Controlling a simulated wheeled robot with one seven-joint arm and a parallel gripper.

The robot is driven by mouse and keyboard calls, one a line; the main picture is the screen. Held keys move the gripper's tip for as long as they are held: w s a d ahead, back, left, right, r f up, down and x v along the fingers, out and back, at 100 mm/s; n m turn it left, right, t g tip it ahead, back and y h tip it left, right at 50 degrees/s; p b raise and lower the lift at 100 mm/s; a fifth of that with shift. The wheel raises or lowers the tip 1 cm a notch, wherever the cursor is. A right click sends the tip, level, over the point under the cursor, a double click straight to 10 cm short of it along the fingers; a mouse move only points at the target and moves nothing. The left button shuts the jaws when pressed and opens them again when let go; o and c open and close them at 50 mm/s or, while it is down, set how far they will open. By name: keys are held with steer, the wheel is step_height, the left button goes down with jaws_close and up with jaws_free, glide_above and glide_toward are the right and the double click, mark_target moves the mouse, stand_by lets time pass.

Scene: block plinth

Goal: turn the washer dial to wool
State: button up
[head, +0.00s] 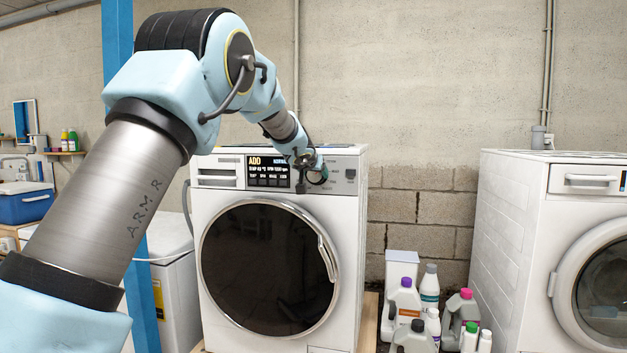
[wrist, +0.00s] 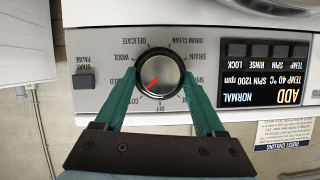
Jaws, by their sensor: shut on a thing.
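The washer dial (wrist: 163,66) is a round silver knob with a dark rim on the white washer's panel. Its red mark points to the lower left in the wrist view, towards the partly hidden cotton label. The wool label (wrist: 126,58) is at the dial's left, slightly above its centre. My gripper (wrist: 161,74) is shut on the dial, with one green finger on each side. The fingers cover some labels. In the head view, my gripper (head: 316,174) is at the upper right of the washer (head: 350,270), and the dial is hard to make out there.
The display (wrist: 262,90) reads NORMAL, with buttons beside it. A start/pause button (wrist: 84,82) is on the dial's other side. Detergent bottles (head: 407,305) stand on the floor right of the washer. A second white machine (head: 515,215) is at far right.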

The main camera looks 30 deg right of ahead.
steer(key=m+b, duration=0.1)
steer(key=b, duration=0.1)
steer(key=f+m+t+y+b, duration=0.1)
steer(key=b, duration=0.2)
steer(key=shift+s+d+t, duration=0.15)
steer(key=shift+d+t, duration=0.05)
steer(key=shift+t, duration=0.1)
steer(key=m+t+y+b, duration=0.1)
steer(key=m+b, duration=0.2)
steer(key=b, duration=0.3)
steer(key=shift+s+d+f, duration=0.1)
steer(key=m+t+b, duration=0.1)
steer(key=m+b, duration=0.1)
steer(key=b, duration=0.3)
steer(key=shift+m+t+y, duration=0.3)
steer(key=shift+t+y, duration=0.1)
steer(key=m+t+b, duration=0.1)
steer(key=m+b, duration=0.1)
steer(key=b, duration=0.1)
steer(key=shift+r+b, duration=0.2)
steer(key=shift+b, duration=0.15)
steer(key=o, duration=1.3)
steer(key=shift+o, duration=0.2)
steer(key=shift+s, duration=0.1)
